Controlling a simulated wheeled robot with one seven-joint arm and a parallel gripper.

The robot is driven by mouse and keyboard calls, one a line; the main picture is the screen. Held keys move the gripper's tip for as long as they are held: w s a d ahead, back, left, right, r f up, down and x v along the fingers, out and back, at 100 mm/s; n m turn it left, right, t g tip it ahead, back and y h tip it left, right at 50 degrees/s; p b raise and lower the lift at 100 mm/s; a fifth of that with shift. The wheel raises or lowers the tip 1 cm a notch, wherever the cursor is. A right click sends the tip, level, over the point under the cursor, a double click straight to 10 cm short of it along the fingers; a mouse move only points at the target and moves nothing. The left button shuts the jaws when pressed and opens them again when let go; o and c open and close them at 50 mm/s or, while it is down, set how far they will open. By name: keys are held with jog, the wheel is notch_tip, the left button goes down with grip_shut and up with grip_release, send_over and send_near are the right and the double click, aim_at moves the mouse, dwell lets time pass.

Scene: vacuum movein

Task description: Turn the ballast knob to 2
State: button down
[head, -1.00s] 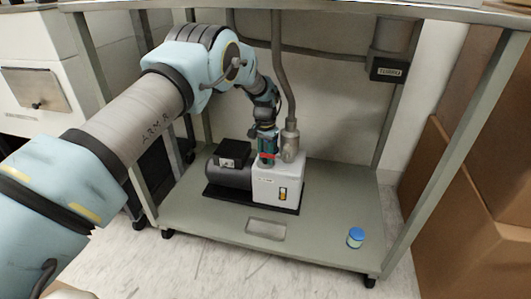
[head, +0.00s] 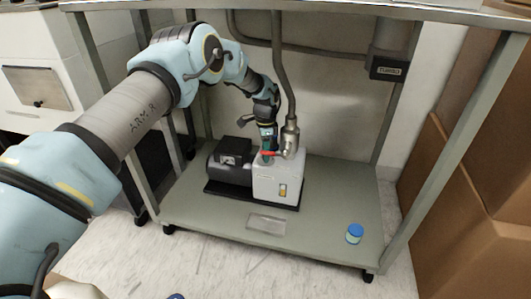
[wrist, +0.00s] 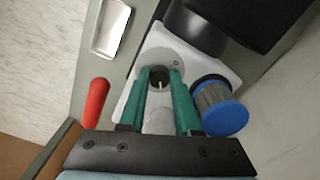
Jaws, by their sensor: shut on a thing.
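The vacuum pump (head: 277,187) stands on the lower shelf, with a white housing and a dark motor. It also shows in the wrist view (wrist: 205,62). My gripper (head: 267,150) is over the top of the white housing. In the wrist view, its two teal fingers (wrist: 160,80) are shut on the ballast knob (wrist: 160,76), a small dark round part with a pale mark. The knob sits on a light grey round base. The fingers hide its sides, and I cannot read any number around it. In the head view the knob is hidden.
A metal hose fitting (head: 290,137) rises close beside my gripper. A red handle (wrist: 96,102) and a grey cylinder with a blue end (wrist: 220,108) flank the fingers. A blue-capped jar (head: 354,233) and a shallow metal tray (head: 267,224) are on the shelf. Frame posts enclose the sides.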

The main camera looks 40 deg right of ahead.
jog(key=shift+m, duration=0.5)
jog(key=c, duration=0.6)
grip_release()
